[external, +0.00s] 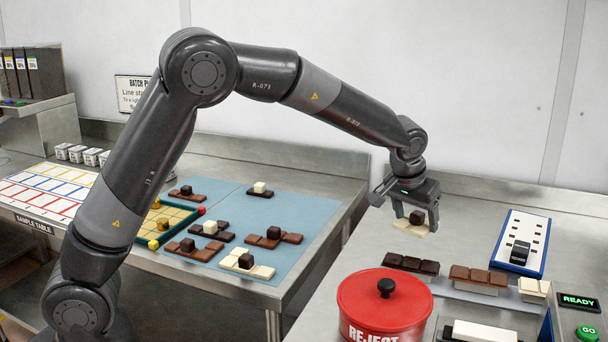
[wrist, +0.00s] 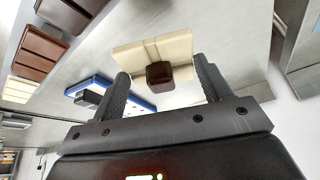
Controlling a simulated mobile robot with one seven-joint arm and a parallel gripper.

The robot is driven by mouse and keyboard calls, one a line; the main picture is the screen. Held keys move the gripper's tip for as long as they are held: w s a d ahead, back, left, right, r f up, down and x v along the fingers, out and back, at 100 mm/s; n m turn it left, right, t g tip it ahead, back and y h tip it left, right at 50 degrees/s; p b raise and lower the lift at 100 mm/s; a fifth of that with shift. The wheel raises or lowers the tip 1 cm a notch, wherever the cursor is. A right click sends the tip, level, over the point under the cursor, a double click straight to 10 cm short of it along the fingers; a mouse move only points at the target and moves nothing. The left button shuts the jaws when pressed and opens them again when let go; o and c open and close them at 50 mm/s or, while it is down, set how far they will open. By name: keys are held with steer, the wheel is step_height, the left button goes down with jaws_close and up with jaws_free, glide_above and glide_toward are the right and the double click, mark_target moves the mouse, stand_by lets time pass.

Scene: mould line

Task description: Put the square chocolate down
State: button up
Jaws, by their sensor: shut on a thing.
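The square chocolate (external: 408,228) is a cream-white slab with a seam and a small dark brown cube on its top. My gripper (external: 413,220) points down and is shut on it, with one finger at each side. It seems to hang above the right-hand metal counter, behind the red bin. In the wrist view the white slab (wrist: 182,50) with its dark cube shows between the fingertips of my gripper (wrist: 165,88). The slab's underside is hidden.
A red REJECT bin (external: 365,300) stands at the counter's front left. Dark, brown and white bars (external: 473,274) sit on supports beside it. A blue-edged white board (external: 506,240) lies at right. A blue mat (external: 240,205) on the left table holds several bars with cubes.

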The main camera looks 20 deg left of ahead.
glide_above(409, 242)
steer(key=s, duration=0.2)
steer(key=f, duration=0.3)
steer(key=shift+w+a, duration=0.2)
steer(key=shift+a, duration=0.05)
steer(key=shift+f, duration=2.05)
steer(key=shift+f, duration=0.2)
steer(key=o, duration=1.1)
steer(key=shift+o, duration=0.2)
steer(key=shift+r, duration=0.1)
